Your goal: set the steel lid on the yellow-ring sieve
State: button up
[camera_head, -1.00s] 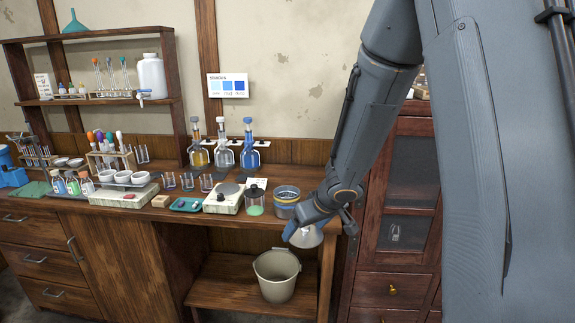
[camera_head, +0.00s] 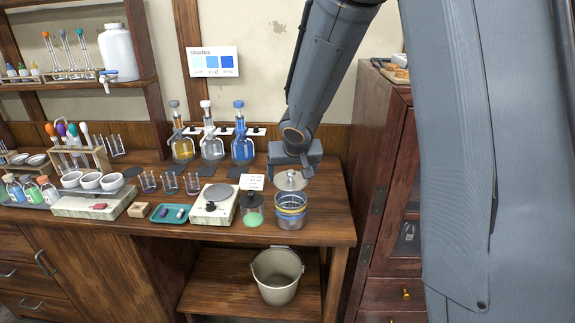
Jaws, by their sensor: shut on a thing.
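The steel lid (camera_head: 291,181) is a round grey disc held by my gripper (camera_head: 291,172), whose jaws are shut on it. The lid looks nearly level. It appears just above or behind the sieve stack, with a small gap in the picture; I cannot tell the exact depth. The sieve stack (camera_head: 291,213) stands near the right end of the bench, with a yellow ring band and blue bands around its side. Its top is open and shows a dark inside. The fingertips are small and partly hidden by the gripper body.
A jar with green contents (camera_head: 252,212) and a small card (camera_head: 252,182) stand left of the sieves. Stoppered bottles (camera_head: 242,147) stand behind. A bucket (camera_head: 277,277) is below. The bench's right end (camera_head: 332,215) is clear.

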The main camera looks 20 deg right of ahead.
aim_at(292, 182)
jog(key=shift+f+b, duration=1.35)
jog(key=shift+f, duration=0.05)
jog(key=shift+r, duration=0.1)
jog(key=shift+s, duration=0.15)
jog(key=shift+f+b, duration=0.25)
jog(key=shift+b, duration=0.1)
jog(key=shift+f+b, duration=0.5)
jog(key=shift+b, duration=0.15)
jog(key=shift+f+b, duration=0.8)
jog(key=shift+b, duration=0.6)
jog(key=o, duration=1.1)
